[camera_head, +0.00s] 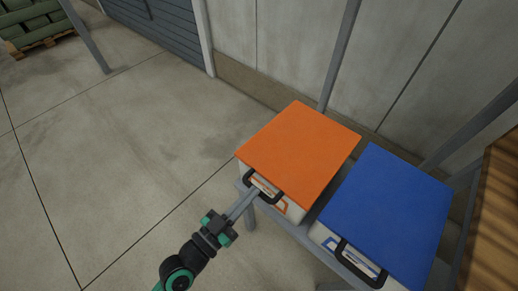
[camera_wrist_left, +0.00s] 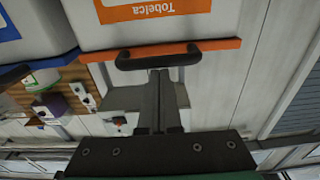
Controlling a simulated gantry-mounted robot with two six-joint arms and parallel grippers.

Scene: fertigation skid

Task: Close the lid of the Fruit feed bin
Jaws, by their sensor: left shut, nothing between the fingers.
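Two white bins stand side by side, one with an orange lid (camera_head: 300,150) and one with a blue lid (camera_head: 388,215). Both lids lie over their bins and look down. I cannot read which one is the Fruit feed bin; the orange-lidded bin's label (camera_wrist_left: 165,8) reads "Tobelca" in the left wrist view. A black handle (camera_head: 264,187) is on the orange lid's front edge; it also shows in the left wrist view (camera_wrist_left: 158,58). My left gripper (camera_head: 252,194) is shut and empty, its fingertips at this handle; contact is unclear. My right gripper is out of view.
The bins rest on a grey metal stand (camera_head: 250,214) against a concrete wall (camera_head: 410,75). Grey posts (camera_head: 340,55) rise behind them. A wooden surface (camera_head: 498,225) is at the far right. The floor (camera_head: 120,150) to the left is open.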

